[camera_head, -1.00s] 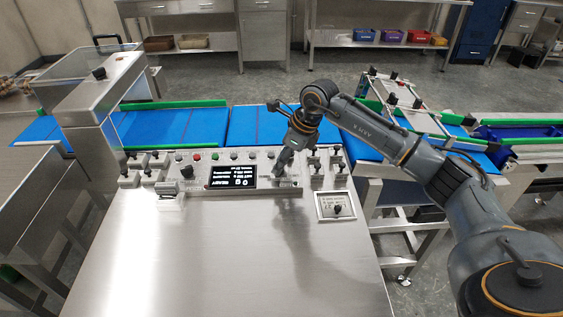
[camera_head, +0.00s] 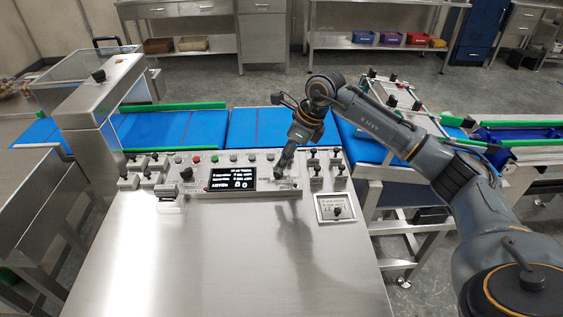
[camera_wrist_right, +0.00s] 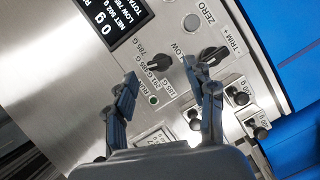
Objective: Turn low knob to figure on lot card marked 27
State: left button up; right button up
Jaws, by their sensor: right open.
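The low knob (camera_wrist_right: 160,63) is a small black pointer knob on the steel panel in the right wrist view, close to the word LOW and several printed gram figures. Its exact setting is hard to tell. My right gripper (camera_wrist_right: 159,70) is open, with one finger on each side of the knob in that view; I cannot tell whether they touch it. In the head view my right gripper (camera_head: 284,168) points down at the panel's right part and hides the knob. The framed lot card (camera_head: 326,213) lies right of the panel; its text is too small to read surely.
A black display (camera_head: 232,179) with white text sits left of my gripper. Several small black-knobbed levers (camera_head: 315,170) stand close on its right. A blue conveyor (camera_head: 255,127) runs behind the panel. The steel tabletop (camera_head: 230,255) in front is clear.

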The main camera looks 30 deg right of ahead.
jog(key=v, duration=0.9)
